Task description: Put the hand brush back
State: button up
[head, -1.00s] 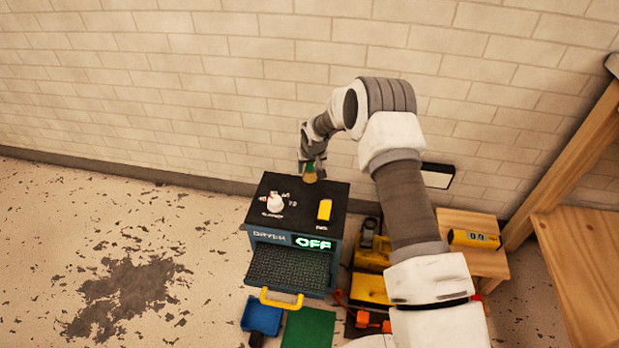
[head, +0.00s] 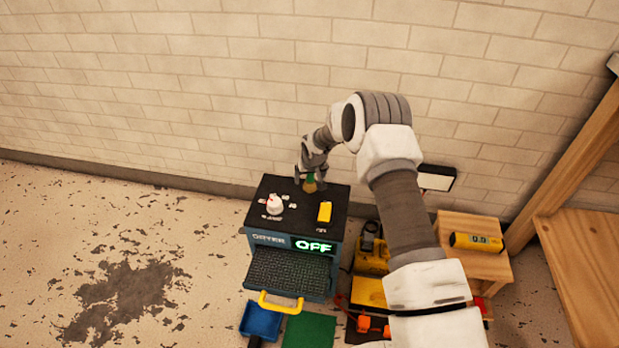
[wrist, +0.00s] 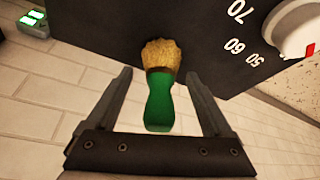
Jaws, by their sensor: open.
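The hand brush has a green handle and tan bristles. In the wrist view the brush (wrist: 160,88) lies between my two fingers, with a gap on each side of its handle; its bristles point toward the black top of the dryer. In the head view the brush (head: 311,186) is small, at the back edge of the dryer top. My gripper (head: 310,177) is open around it there, and its open fingers also show in the wrist view (wrist: 158,75). Whether the bristles touch the top is hard to tell.
The dryer (head: 290,258) reads OFF and has a white knob (head: 274,204) and a yellow switch (head: 324,212) on top. A blue dustpan (head: 261,320) and green mat (head: 309,331) lie in front. A wooden stool (head: 482,262) stands right.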

jog(key=shift+r, duration=0.35)
jog(key=s+d+r+p, duration=0.1)
jog(key=s+d+r, duration=0.35)
jog(key=r, duration=0.75)
jog(key=s+d+r+m+h+p, duration=0.1)
jog(key=s+d+r+p, duration=0.1)
jog(key=s+r, duration=0.75)
jog(key=s+d+r+p, duration=0.1)
jog(key=s+d+r, duration=0.25)
jog(key=r, duration=1.15)
jog(key=s+d+r, duration=0.2)
jog(key=s+r, duration=0.1)
jog(key=s, duration=1)
jog(key=s+d+r+m+t, duration=0.1)
jog(key=s+r, duration=0.3)
jog(key=s, duration=0.9)
jog(key=shift+s+d, duration=0.2)
jog(key=shift+d, duration=0.25)
